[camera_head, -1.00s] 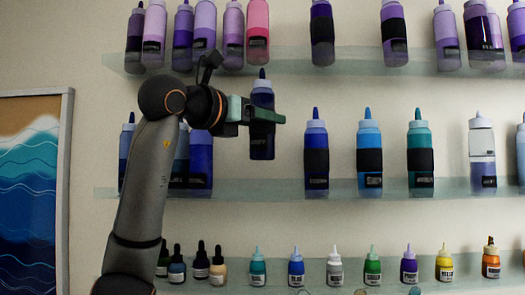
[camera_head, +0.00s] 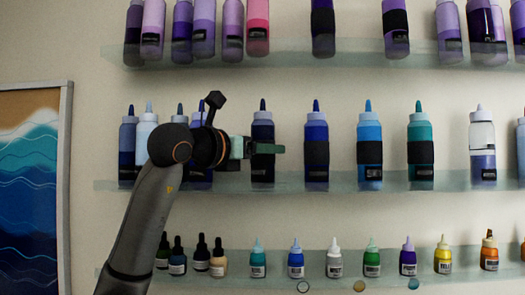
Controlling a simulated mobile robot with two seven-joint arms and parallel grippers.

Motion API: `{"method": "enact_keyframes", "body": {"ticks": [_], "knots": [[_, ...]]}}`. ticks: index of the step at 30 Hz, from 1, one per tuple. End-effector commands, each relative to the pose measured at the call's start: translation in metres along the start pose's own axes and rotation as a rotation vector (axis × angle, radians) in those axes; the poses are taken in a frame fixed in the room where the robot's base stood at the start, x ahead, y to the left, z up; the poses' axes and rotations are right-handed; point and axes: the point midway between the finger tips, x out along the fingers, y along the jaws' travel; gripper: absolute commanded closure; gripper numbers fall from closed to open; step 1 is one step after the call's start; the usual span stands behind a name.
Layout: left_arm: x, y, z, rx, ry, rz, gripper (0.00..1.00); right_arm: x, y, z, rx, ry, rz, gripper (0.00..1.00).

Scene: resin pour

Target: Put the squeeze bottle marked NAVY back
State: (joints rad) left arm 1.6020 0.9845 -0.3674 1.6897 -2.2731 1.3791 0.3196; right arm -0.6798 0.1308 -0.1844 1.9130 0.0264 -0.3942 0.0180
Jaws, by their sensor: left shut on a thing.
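The dark navy squeeze bottle (camera_head: 263,129) stands upright at the middle glass shelf (camera_head: 235,182), between bottles to its left and a blue bottle (camera_head: 316,133) to its right. Its base is level with the neighbouring bottles' bases; I cannot tell whether it rests fully on the shelf. My right gripper is not in view.
Several blue bottles (camera_head: 128,140) stand left of the gripper, partly hidden by my arm. A light blue bottle (camera_head: 369,133) and a teal bottle (camera_head: 420,135) stand further right. The top shelf (camera_head: 350,55) and bottom shelf (camera_head: 400,287) hold more bottles.

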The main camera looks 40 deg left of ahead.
Motion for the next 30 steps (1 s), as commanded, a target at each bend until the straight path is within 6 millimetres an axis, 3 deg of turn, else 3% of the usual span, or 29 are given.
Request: {"method": "enact_keyframes", "body": {"ticks": [7,8,15,26,30], "knots": [[0.000,0.000,-0.004,0.000,-0.002,0.000,0.90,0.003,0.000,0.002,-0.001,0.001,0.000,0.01],[0.000,0.000,-0.004,0.000,0.000,0.000,0.34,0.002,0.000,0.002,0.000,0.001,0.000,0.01],[0.000,0.000,-0.003,0.000,0.001,0.000,0.07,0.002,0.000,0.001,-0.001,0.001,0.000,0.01],[-0.002,0.000,0.002,0.000,-0.001,0.001,0.06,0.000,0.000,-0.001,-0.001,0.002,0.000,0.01],[-0.024,0.001,-0.001,0.002,-0.004,0.003,0.06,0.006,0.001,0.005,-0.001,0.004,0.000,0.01]]}}
